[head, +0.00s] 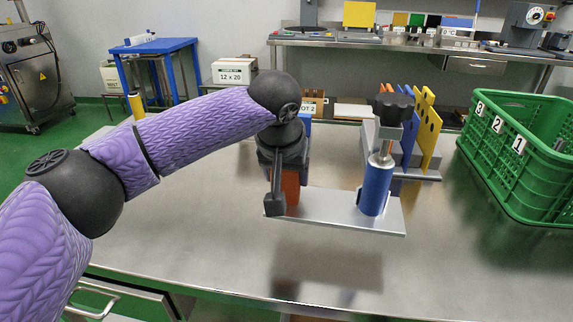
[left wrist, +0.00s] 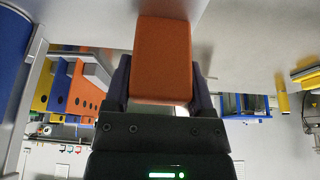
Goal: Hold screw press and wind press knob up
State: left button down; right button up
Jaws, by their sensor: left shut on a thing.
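The screw press has a flat silver base plate (head: 330,208), a blue cylinder (head: 376,188) on its right part and a black lobed knob (head: 393,107) at the top above a metal screw. An orange block (head: 290,187) stands at the plate's left end. My left gripper (head: 279,202) is shut on this block, coming from above. In the left wrist view the orange block (left wrist: 162,60) sits between both fingers, and part of the blue cylinder (left wrist: 14,48) shows at the left edge. My right gripper is not in view.
Blue and yellow upright panels (head: 427,125) stand just behind the press. A green crate (head: 520,190) with numbered labels stands at the right. The steel table (head: 200,240) is clear in front and left. White boxes and a blue stand (head: 157,50) are in the background.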

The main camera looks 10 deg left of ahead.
pick_arm(q)
jog(key=shift+f, duration=3.4)
jog(key=shift+f, duration=0.4)
